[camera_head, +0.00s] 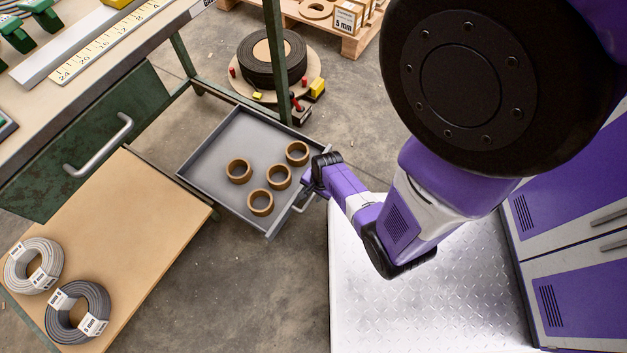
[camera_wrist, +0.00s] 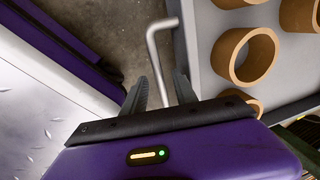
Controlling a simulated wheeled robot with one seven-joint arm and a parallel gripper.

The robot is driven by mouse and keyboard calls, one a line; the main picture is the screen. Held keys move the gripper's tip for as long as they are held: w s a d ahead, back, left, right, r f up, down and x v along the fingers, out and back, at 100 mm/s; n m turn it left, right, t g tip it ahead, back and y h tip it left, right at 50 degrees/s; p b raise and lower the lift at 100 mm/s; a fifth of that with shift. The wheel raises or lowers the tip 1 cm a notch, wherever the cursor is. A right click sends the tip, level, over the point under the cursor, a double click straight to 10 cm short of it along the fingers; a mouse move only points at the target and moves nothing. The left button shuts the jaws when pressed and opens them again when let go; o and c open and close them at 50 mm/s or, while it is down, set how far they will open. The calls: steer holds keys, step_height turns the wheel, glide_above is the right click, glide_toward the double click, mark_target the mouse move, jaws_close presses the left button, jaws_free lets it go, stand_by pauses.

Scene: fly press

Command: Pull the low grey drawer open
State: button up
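The low grey drawer (camera_head: 208,153) stands well out from under the green bench in the head view, with several brown rings (camera_head: 261,202) lying in it. Its bent silver bar handle (camera_head: 304,203) is on the drawer's right front side, partly hidden by my gripper (camera_head: 318,172). In the wrist view the handle (camera_wrist: 154,60) runs down between the two dark fingers of my gripper (camera_wrist: 162,88). The fingers stand apart, with a gap visible on each side of the bar, so the gripper looks open around it. The drawer's grey front edge (camera_wrist: 186,45) is just right of the fingers.
A green upper drawer (camera_head: 85,150) with a handle is at left, above a wooden shelf (camera_head: 140,215) carrying cable coils (camera_head: 80,308). A black coil (camera_head: 262,65) on a round dolly stands behind a green bench leg (camera_head: 275,60). Bare concrete floor lies below the grey drawer.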

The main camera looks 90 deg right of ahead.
step_height(320, 180, up, 8)
steer(key=s+p, duration=0.1)
steer(key=p, duration=0.3)
steer(key=shift+s+a+f, duration=0.15)
steer(key=shift+a+f, duration=0.05)
steer(key=shift+a, duration=0.15)
